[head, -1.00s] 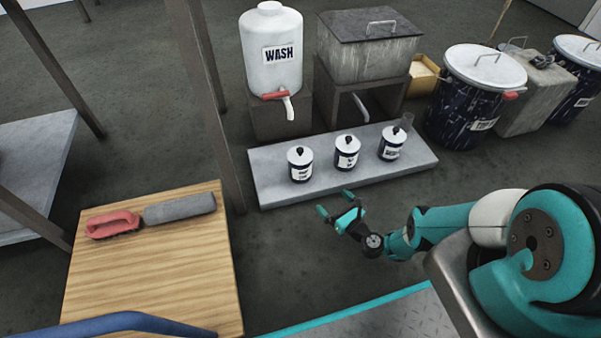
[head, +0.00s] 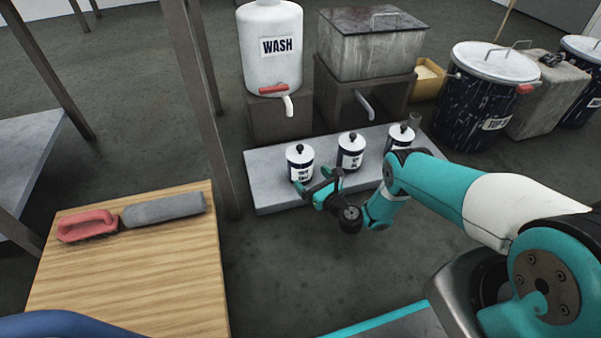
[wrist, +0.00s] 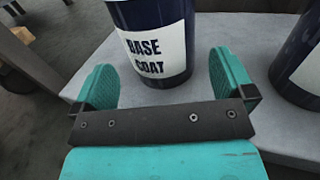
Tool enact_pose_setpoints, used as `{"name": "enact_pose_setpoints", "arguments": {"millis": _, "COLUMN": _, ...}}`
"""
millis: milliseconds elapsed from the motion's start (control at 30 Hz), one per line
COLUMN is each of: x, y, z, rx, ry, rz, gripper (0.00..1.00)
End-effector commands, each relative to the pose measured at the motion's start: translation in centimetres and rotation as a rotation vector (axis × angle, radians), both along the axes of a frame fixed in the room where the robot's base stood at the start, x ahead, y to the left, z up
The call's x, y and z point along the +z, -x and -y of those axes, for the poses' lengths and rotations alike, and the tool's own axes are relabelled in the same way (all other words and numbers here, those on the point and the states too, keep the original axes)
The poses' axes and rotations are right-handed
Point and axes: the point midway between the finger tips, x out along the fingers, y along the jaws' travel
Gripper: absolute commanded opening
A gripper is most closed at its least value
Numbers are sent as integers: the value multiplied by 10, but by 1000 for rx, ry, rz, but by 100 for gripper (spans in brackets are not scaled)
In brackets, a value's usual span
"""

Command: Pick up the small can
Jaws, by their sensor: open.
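Three small white-and-navy cans with white lids and dark knobs stand upright on a grey slab: a left can (head: 300,160), a middle can (head: 351,151) and a right can (head: 399,137), partly hidden by my arm. My gripper (head: 316,184) is open and empty at the slab's front edge, just in front of the left can. In the wrist view, a can labelled "BASE COAT" (wrist: 152,45) stands ahead between the line of my open fingers (wrist: 163,78). Its top is out of frame. Another can (wrist: 301,60) is at the right edge.
The grey slab (head: 262,190) lies on the floor before a white "WASH" jug (head: 272,60) and a metal tank (head: 370,50). Lidded drums (head: 480,105) stand right.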

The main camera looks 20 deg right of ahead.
Motion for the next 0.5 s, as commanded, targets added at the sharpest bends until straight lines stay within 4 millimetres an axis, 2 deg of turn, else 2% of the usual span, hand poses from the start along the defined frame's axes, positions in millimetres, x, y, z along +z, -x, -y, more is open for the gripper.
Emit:
{"name": "enact_pose_setpoints", "arguments": {"millis": 133, "x": -7, "y": -12, "z": -5, "rx": 1, "ry": 0, "rz": 2, "gripper": 100}}
{"name": "enact_pose_setpoints", "arguments": {"millis": 300, "x": -6, "y": -34, "z": -13, "rx": 2, "ry": 2, "rz": 5, "gripper": 100}}
{"name": "enact_pose_setpoints", "arguments": {"millis": 500, "x": -2, "y": -46, "z": -17, "rx": 0, "ry": 1, "rz": 1, "gripper": 100}}
